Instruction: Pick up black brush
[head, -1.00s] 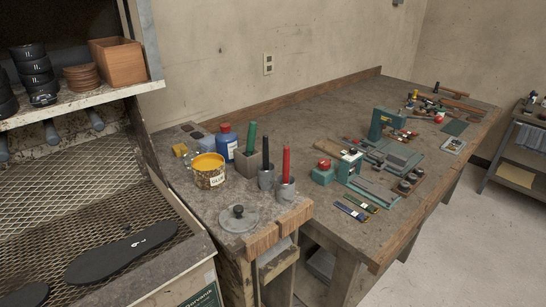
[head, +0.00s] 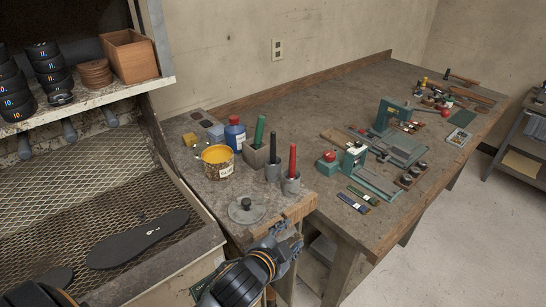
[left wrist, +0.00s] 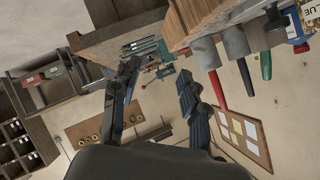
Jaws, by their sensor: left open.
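The black brush (head: 272,151) stands upright in a grey cup (head: 273,172), between a green-handled brush (head: 259,132) and a red-handled brush (head: 292,160), each in its own holder. In the left wrist view the black handle (left wrist: 246,76) shows upside down, between the red and green ones. Its lower end is hidden in the cup. My left gripper (head: 288,243) is open and empty, below and in front of the cups near the bench's front edge. Its spread fingers (left wrist: 157,85) show in the left wrist view, apart from the brushes. My right gripper is not in view.
A glue can (head: 217,170), a blue bottle (head: 235,136) and a round lid (head: 247,209) stand near the cups. The wooden bench edge (head: 300,207) lies between my gripper and the brushes. Green clamping tools (head: 355,160) fill the bench to the right.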

